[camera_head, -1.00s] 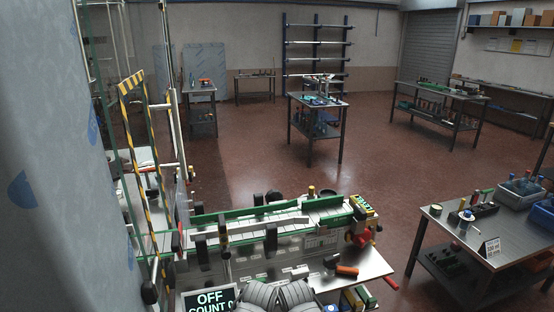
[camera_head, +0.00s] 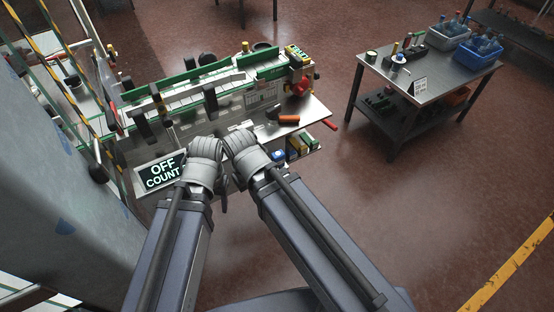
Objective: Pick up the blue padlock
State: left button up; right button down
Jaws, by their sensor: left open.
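I cannot make out a blue padlock for sure in the head view. A small blue round item (camera_head: 278,155) sits on the low shelf at the bench's front, too small to identify. My two arms reach up from the bottom, their grey joints close together in front of the bench. A small dark part of my left gripper (camera_head: 222,192) shows just below these joints; it is open, with nothing seen in it. My right gripper is hidden behind its own arm.
A conveyor bench (camera_head: 310,108) with green rails and a red device (camera_head: 300,86) lies ahead. An orange-handled tool (camera_head: 287,118) lies on its top. An OFF COUNT display (camera_head: 162,174) stands left. A steel table (camera_head: 388,69) with blue bins is at right; floor between is clear.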

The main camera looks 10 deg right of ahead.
aim_at(278, 157)
jog(key=z, duration=2.6)
jog(key=u, duration=2.1)
jog(key=k+j+z, duration=0.1)
jog(key=k, duration=0.3)
jog(key=k+j, duration=0.15)
jog(key=k, duration=0.2)
jog(key=j+z, duration=0.05)
